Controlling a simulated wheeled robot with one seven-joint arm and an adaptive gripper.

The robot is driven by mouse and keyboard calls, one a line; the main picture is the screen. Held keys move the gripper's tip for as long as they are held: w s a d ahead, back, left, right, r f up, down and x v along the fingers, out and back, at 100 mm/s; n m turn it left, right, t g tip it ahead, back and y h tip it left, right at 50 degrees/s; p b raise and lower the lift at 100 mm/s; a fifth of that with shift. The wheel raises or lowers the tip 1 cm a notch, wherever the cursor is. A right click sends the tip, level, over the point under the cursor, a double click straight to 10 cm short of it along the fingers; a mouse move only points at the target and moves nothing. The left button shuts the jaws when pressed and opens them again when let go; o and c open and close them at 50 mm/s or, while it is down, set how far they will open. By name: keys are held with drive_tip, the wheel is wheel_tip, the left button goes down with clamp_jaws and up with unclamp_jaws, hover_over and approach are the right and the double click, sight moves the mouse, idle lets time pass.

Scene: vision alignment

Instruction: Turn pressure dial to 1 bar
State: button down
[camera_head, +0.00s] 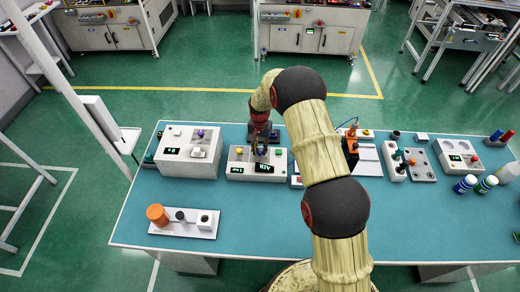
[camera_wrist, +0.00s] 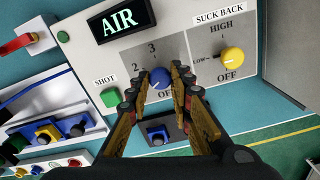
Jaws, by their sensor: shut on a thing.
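In the wrist view the pressure dial is a blue knob (camera_wrist: 160,77) on a grey panel (camera_wrist: 143,52) marked 2, 3 and OFF. My gripper (camera_wrist: 160,80) is shut on the blue knob, with one finger on each side. Where the knob points is hard to tell. A lit AIR display (camera_wrist: 121,19) is on the same white box. In the head view my gripper (camera_head: 260,151) is over this box (camera_head: 240,158) at the back of the table; the knob is hidden there.
A yellow SUCK BACK knob (camera_wrist: 232,61) sits close right of the fingers. A green SHOT button (camera_wrist: 110,96) is to their left. In the head view a larger white box (camera_head: 172,163) stands left of the dial box. The front middle of the teal table (camera_head: 265,225) is clear.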

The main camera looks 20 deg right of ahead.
sight(260, 151)
drive_tip(key=c, duration=1.6)
unclamp_jaws()
drive_tip(key=shift+r, duration=0.1)
wheel_tip(260, 151, up, 12)
drive_tip(key=shift+f, duration=0.1)
